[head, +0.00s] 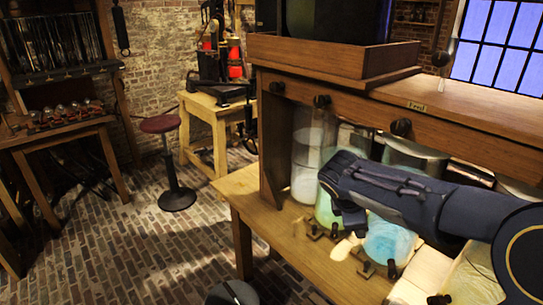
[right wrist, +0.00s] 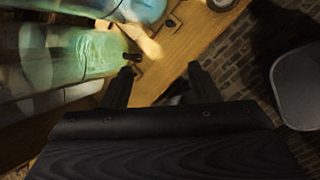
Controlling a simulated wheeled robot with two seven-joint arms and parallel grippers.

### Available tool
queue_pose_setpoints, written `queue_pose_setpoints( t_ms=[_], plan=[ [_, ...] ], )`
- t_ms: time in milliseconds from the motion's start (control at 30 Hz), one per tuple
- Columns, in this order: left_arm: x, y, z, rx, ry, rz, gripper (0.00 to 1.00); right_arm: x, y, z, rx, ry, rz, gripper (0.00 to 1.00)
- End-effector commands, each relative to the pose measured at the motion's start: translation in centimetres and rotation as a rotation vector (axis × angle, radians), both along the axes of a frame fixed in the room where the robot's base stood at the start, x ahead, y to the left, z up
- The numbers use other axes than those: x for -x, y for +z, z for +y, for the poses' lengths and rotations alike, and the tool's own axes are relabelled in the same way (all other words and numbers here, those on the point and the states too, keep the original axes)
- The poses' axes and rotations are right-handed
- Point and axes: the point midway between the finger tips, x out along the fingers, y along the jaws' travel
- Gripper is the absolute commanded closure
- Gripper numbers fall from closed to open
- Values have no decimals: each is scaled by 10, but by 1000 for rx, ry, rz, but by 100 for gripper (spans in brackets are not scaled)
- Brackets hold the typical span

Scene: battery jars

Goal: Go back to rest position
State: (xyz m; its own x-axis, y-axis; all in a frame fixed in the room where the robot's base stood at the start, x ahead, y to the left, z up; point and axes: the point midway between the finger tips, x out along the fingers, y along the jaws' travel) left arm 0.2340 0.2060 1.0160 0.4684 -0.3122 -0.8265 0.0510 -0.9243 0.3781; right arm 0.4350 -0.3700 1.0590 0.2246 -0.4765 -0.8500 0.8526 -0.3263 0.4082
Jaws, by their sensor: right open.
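My right arm reaches in from the right in the head view, in front of the wooden battery bench. My right gripper (head: 347,220) is partly hidden there by its own wrist and hangs over the bench's front. In the right wrist view the right gripper (right wrist: 161,78) is open, with its two fingers apart and nothing between them. A greenish glass jar (right wrist: 75,55) stands to the left of the fingers, and a bluish jar (right wrist: 138,10) is at the top. My left gripper is not in view.
The battery bench (head: 232,190) holds several glass jars, including a clear one (head: 308,160) at its left end. A wooden shelf (head: 440,105) with dark knobs runs above them. A stool (head: 178,198) stands at the left, with open brick floor (head: 130,250) around it.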

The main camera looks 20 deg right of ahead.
Motion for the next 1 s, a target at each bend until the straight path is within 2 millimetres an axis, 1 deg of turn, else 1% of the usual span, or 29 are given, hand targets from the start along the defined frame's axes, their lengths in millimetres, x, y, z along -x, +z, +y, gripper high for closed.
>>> queue_pose_setpoints(
  t_ms=[67,133,167,267,300,367,400,500,600,700,800,1000],
  plan=[
    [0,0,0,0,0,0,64,1,-1,0,-7,-5,-3,45],
    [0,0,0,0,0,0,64,10,-5,3,-54,-32,-15,45],
    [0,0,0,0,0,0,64,16,-7,5,-92,-57,-29,45],
    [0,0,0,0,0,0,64,50,-20,21,-290,-190,-91,45],
    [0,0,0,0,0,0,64,67,-24,32,-391,-266,-123,45],
    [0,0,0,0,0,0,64,94,-28,53,-549,-393,-170,45],
    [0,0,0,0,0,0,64,112,-30,68,-648,-478,-199,45],
    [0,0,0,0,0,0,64,149,-32,103,-861,-690,-259,45],
    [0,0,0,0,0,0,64,176,-36,132,-1015,-873,-297,45],
    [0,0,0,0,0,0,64,192,-40,151,-1113,-1007,-320,45],
    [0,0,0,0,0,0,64,200,-42,161,-1161,-1079,-330,45],
    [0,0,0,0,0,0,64,201,-43,164,-1175,-1102,-330,45]
  ],
)
